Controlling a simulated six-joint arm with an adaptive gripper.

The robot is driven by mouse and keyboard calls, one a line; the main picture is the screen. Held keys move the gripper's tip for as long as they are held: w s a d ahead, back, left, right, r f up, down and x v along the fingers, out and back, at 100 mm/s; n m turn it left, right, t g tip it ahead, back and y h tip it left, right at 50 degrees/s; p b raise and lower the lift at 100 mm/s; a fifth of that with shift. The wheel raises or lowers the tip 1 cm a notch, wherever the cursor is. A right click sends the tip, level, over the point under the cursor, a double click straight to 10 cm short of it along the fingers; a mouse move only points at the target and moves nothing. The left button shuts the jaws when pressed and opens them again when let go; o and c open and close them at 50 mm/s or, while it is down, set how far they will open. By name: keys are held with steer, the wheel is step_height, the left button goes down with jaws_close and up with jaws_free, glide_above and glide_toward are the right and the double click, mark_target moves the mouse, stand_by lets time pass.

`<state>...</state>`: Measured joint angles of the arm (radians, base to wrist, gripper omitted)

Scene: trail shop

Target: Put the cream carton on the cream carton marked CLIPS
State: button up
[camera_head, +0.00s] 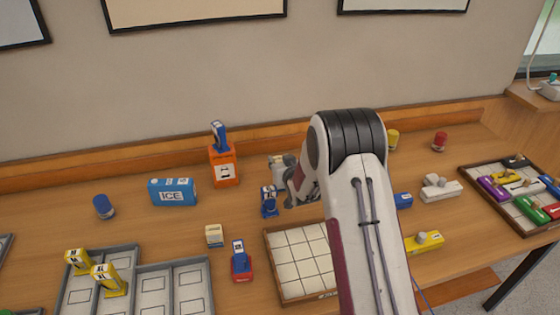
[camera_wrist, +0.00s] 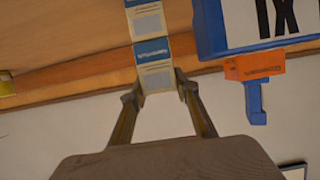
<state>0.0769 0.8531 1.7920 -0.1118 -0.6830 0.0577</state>
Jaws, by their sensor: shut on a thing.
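In the wrist view my gripper (camera_wrist: 159,88) is shut on a cream carton (camera_wrist: 156,75) with a blue lettered band. A second cream-and-blue carton (camera_wrist: 146,23) lines up with it towards the top of that view. I cannot tell whether the two touch, and their lettering is too small to read. In the head view my gripper (camera_head: 285,185) is left of my arm, partly hidden by it, and the held carton cannot be made out. Another small cream carton (camera_head: 214,236) stands alone on the table. I cannot read which carton is marked CLIPS.
A blue upright piece (camera_head: 268,202) stands close left of my gripper; an orange box (camera_head: 223,167) topped by a blue piece is behind it. A blue ICE box (camera_head: 172,192), a gridded tray (camera_head: 268,262) and a grey divided tray (camera_head: 138,275) are nearby. The wall is behind.

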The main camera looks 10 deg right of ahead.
steer(key=shift+f, duration=0.15)
steer(key=o, duration=1.1)
steer(key=shift+r, duration=0.2)
steer(key=shift+v, duration=6)
steer(key=shift+r, duration=0.15)
